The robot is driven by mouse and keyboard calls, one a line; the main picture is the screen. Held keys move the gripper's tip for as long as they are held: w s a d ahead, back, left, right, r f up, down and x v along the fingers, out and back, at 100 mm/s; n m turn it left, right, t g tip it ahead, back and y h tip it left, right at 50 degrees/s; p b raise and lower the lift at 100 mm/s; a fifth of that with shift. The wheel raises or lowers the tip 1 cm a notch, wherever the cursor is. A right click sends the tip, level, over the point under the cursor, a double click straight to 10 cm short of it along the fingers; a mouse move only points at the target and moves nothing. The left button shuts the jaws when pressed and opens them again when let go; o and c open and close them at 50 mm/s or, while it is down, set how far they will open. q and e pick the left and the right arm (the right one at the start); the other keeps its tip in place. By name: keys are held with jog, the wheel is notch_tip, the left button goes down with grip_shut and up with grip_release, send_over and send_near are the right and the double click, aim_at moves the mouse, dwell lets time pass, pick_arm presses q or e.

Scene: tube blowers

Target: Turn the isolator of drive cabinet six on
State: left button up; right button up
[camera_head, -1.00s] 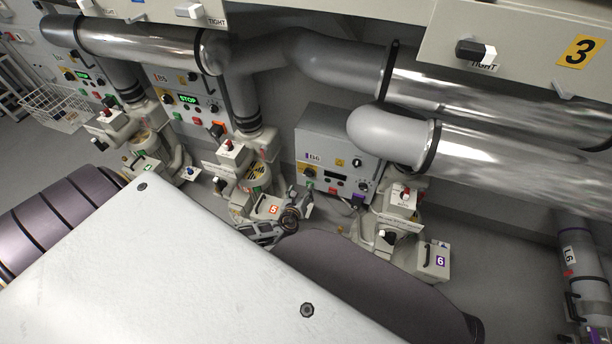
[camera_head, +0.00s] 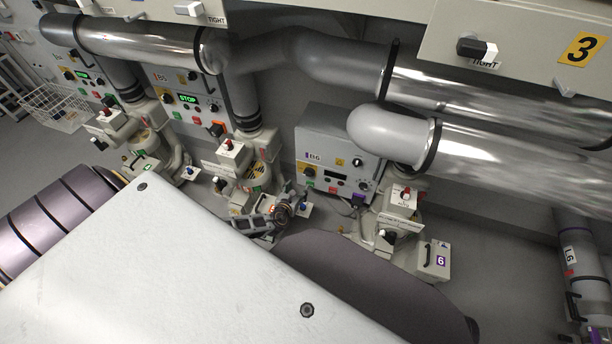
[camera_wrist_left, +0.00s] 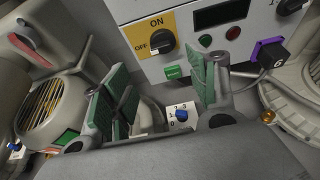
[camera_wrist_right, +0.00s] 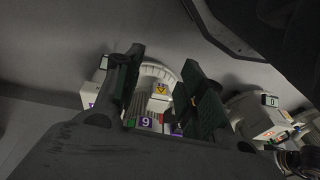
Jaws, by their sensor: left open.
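Drive cabinet six is the grey box marked B6 (camera_head: 335,165) in the middle of the head view. Its isolator is a black knob (camera_wrist_left: 161,42) on a yellow plate, with ON above it and OFF to its left, in the left wrist view. I cannot tell clearly which way the knob points. My left gripper (camera_wrist_left: 160,92) is open and empty, its green-padded fingers below the isolator and apart from it. In the head view the left gripper (camera_head: 262,216) is left of and below the cabinet. My right gripper (camera_wrist_right: 168,88) is open and empty.
A blue knob (camera_wrist_left: 182,115) shows between the left fingers. A blower marked 6 (camera_head: 434,262) stands right of the cabinet. Large pipes (camera_head: 480,150) run above.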

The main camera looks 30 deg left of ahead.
pick_arm(q)
jog(key=w, duration=0.2)
jog(key=b, duration=0.3)
send_near(307, 174)
jog(key=x, duration=0.4)
jog(key=shift+f, duration=0.15)
jog(key=shift+b+x, duration=0.8)
jog(key=shift+x, duration=0.25)
jog(key=shift+w+a+f+b, duration=0.2)
jog(key=shift+w+b, duration=0.1)
jog(key=shift+w, duration=0.25)
jog(key=shift+w+f, duration=0.1)
jog(key=shift+w, duration=0.4)
pick_arm(e)
notch_tip(307, 174, up, 6)
jog(key=a+t+y, duration=0.1)
jog(key=shift+w+a+r+t, duration=0.15)
jog(key=shift+w+a+t, duration=0.1)
jog(key=shift+a+t, duration=0.05)
